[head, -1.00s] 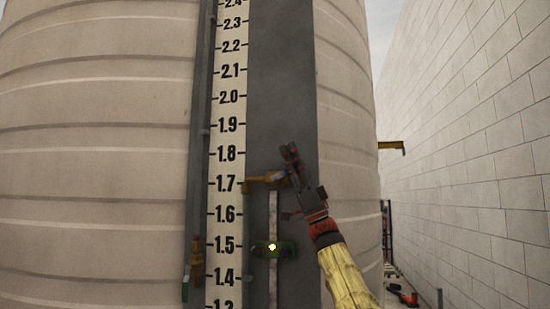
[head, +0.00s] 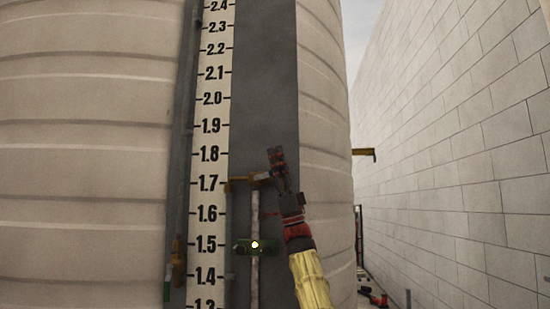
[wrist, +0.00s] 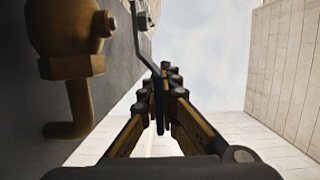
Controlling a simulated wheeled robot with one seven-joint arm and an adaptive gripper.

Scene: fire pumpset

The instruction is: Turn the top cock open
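The top cock (head: 250,180) is a brass fitting at the upper end of a pale sight tube, near the 1.7 mark on the tank's gauge. In the wrist view its brass body (wrist: 72,40) is at upper left, with a bent spout below. A thin grey-blue lever (wrist: 146,45) runs down from the top into the space between my fingers. My gripper (head: 277,160) is at the right end of the cock and covers part of it. In the wrist view my gripper (wrist: 165,80) has its fingers drawn in on both sides of the lever, apparently shut on it.
A green fitting with a bright spot (head: 255,245) sits on the tube below. The numbered gauge board (head: 209,125) is just left. Another brass fitting (head: 178,260) is at lower left. A block wall (head: 450,150) stands at right, with a gap beside the tank (head: 90,150).

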